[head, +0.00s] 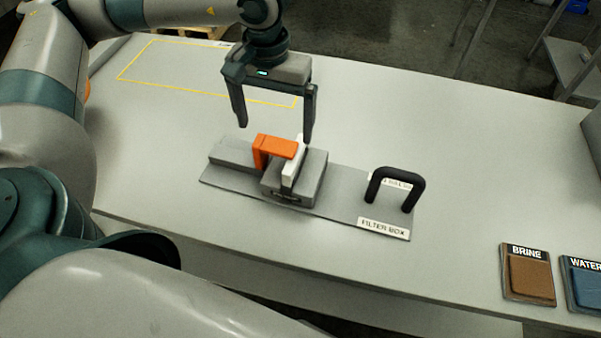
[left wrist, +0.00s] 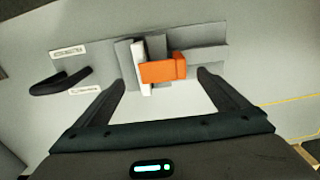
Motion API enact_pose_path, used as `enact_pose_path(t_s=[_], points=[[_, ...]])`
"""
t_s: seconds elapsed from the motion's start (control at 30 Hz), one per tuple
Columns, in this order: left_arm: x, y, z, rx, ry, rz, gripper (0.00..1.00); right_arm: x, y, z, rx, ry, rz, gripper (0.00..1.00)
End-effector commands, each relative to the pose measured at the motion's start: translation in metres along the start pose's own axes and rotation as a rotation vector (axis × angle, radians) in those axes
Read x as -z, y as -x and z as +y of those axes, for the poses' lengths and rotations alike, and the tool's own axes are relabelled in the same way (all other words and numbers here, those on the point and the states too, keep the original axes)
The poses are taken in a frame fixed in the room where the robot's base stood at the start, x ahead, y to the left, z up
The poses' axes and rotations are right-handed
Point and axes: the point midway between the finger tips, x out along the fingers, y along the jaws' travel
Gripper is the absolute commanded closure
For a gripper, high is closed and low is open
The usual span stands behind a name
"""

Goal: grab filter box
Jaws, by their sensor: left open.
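The filter box is a grey block fixture (head: 312,177) on a flat grey plate (head: 340,203), with an orange L-shaped piece (head: 275,147) and a white upright piece (head: 291,174) on it. A label on the plate reads FILTER BOX. A black handle (head: 396,184) stands at the plate's right end. My left gripper (head: 275,132) is open and empty, above and behind the block. In the left wrist view, the orange piece (left wrist: 163,68) and white piece (left wrist: 142,70) show beyond and between the open fingers (left wrist: 160,82). The black handle (left wrist: 60,82) lies left of them. My right gripper is not in view.
A brown BRINE pad (head: 528,276) and a blue WATER pad (head: 583,282) lie at the table's right front. A yellow outlined area (head: 205,72) is at the back left. The pale table (head: 460,150) is clear to the right of the plate.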

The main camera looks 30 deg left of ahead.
Motion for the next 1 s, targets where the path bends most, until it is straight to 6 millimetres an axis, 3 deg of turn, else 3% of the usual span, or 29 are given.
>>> enact_pose_path(t_s=[0.23, 0.43, 0.93, 0.97, 1.0], points=[[0.003, -0.022, -0.006, 0.003, 0.002, -0.004, 0.06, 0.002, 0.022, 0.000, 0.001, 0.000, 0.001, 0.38], [0.004, -0.044, -0.005, 0.002, 0.001, -0.002, 0.06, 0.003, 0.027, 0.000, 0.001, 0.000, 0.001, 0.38], [0.004, -0.048, -0.005, 0.001, 0.000, 0.000, 0.06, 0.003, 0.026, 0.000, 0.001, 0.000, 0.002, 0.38], [0.004, -0.047, -0.005, 0.001, 0.000, 0.000, 0.09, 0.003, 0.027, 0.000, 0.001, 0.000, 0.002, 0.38], [0.004, -0.047, -0.005, 0.001, 0.000, 0.000, 0.18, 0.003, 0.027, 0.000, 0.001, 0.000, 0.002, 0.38]])
